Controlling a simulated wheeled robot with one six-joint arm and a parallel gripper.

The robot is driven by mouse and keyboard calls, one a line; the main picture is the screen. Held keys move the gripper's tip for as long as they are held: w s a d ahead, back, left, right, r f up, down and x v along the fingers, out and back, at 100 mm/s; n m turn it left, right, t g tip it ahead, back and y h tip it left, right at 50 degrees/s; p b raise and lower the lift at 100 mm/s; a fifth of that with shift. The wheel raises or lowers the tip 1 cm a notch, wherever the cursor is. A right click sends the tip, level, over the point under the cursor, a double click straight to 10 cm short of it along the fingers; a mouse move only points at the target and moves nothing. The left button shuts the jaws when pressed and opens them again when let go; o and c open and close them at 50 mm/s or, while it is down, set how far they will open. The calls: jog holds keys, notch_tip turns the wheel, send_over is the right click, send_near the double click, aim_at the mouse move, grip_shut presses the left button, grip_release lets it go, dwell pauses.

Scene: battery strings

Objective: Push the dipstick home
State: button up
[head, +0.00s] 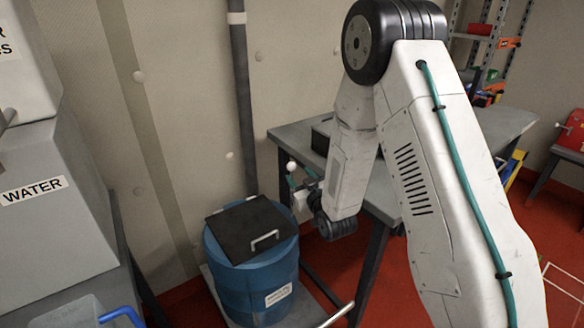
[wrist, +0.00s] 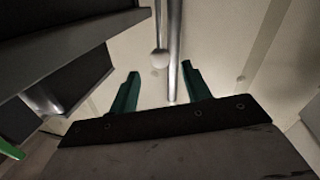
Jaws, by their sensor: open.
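My gripper (head: 299,178) hangs at the end of my arm, near the left end of the grey bench and above and right of the blue drum. In the wrist view its two green fingers (wrist: 160,70) are spread apart with nothing gripped. A pale ball (wrist: 160,60) at the end of a thin rod shows between the fingertips; I cannot tell its depth or whether the fingers surround it. A white ball (head: 291,167) also shows by the fingers in the head view. I cannot tell for certain that this is the dipstick, and its seat is not visible.
The blue drum (head: 228,290) has a black lid (head: 250,228) with a handle. The grey bench (head: 480,125) stands behind my arm. A grey pipe (head: 243,100) runs down the wall. The WATER tank (head: 60,215) fills the left side. Red floor shows at right.

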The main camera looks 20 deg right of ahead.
aim_at(293, 169)
jog(key=w, duration=0.6)
jog(key=shift+w+a, duration=0.35)
jog(key=shift+a, duration=0.05)
grip_shut()
notch_tip(293, 169, down, 17)
jog(key=shift+s+r, duration=0.1)
jog(key=shift+r, duration=0.1)
grip_release()
